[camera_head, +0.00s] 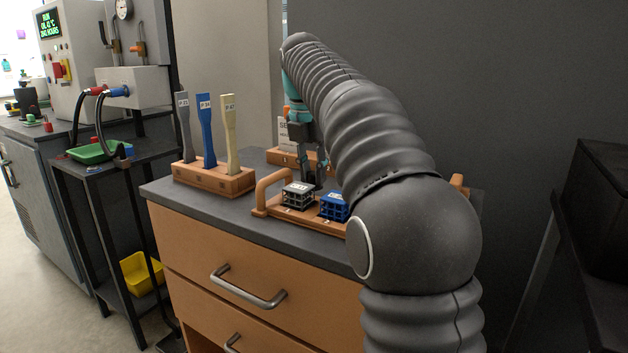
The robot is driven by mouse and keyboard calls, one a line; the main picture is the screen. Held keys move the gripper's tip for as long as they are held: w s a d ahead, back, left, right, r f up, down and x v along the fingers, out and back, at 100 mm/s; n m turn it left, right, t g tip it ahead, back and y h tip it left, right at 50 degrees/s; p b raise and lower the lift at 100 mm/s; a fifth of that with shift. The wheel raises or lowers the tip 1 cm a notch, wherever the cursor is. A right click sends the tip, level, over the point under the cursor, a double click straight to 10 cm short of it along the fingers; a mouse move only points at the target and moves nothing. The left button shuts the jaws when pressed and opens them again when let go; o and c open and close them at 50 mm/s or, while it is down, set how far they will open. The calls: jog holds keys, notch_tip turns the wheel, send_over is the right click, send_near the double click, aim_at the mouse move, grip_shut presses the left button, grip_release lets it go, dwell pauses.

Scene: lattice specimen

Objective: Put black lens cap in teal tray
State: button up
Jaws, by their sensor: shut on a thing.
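My gripper (313,178) is low over the wooden carrier (272,210) on the cabinet top, just behind a dark grey lattice block (298,196). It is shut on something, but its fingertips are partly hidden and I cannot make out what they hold. I see no black lens cap. No tray that is clearly teal shows; a green tray (88,152) stands on the dark side stand at the left.
A blue lattice block (335,207) sits in the carrier, beside the grey one. A wooden rack (212,182) holds grey, blue and cream bars upright. A yellow bin (139,275) is on the stand's lower shelf. My arm hides the cabinet's right part.

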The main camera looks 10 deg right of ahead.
jog(key=shift+f, duration=1.05)
jog(key=shift+f, duration=0.1)
jog(key=o, duration=0.7)
